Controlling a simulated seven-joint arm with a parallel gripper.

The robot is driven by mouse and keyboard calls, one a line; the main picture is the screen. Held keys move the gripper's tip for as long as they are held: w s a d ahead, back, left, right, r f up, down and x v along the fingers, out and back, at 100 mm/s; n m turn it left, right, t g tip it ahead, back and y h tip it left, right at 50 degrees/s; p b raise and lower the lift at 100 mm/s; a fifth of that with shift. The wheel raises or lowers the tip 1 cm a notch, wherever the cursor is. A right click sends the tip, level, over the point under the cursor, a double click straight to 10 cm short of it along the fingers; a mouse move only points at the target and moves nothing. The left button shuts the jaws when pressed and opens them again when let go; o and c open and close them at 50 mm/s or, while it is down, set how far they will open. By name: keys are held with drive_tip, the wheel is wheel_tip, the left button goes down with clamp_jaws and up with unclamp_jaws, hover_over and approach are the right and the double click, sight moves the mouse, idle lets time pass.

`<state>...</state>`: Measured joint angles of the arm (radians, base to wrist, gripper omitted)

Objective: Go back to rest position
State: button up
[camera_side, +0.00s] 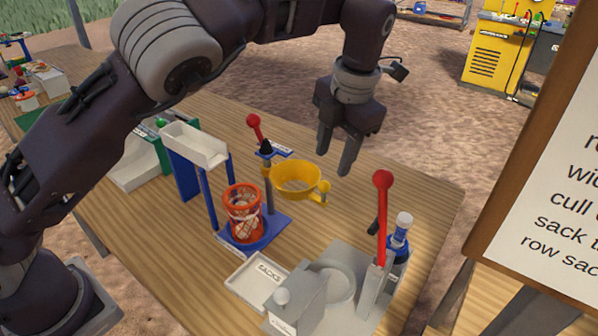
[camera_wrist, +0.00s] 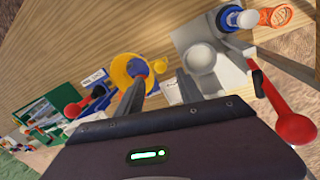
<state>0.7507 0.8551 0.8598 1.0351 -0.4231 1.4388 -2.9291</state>
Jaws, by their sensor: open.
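My gripper (camera_side: 336,158) hangs above the wooden table in the side view, fingers pointing down and apart, with nothing between them. The yellow cup also shows in the wrist view (camera_wrist: 128,70), beside the left finger.
A red-knobbed lever (camera_side: 382,225) rises from a grey machine (camera_side: 345,270) at the front right. An orange basket (camera_side: 243,214) stands on a blue base below a white chute (camera_side: 194,145). A tray labelled SACKS (camera_side: 240,285) lies in front. A sign board (camera_side: 545,170) stands at the right.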

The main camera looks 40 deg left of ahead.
drive_tip(key=s+a+r+m+t+h, duration=0.2)
drive_tip(key=s+a+r+m+h, duration=0.2)
drive_tip(key=s+a+r+m, duration=1)
drive_tip(key=s+f+m+t+y, duration=0.1)
drive_tip(key=s+f+m, duration=0.2)
drive_tip(key=s+m, duration=0.5)
drive_tip(key=s+f+m+t, duration=0.2)
drive_tip(key=s+f+m, duration=0.2)
drive_tip(key=s+m, duration=0.5)
drive_tip(key=shift+s+a+m+y, duration=0.25)
drive_tip(key=shift+a+m+y, duration=0.15)
drive_tip(key=shift+m, duration=0.5)
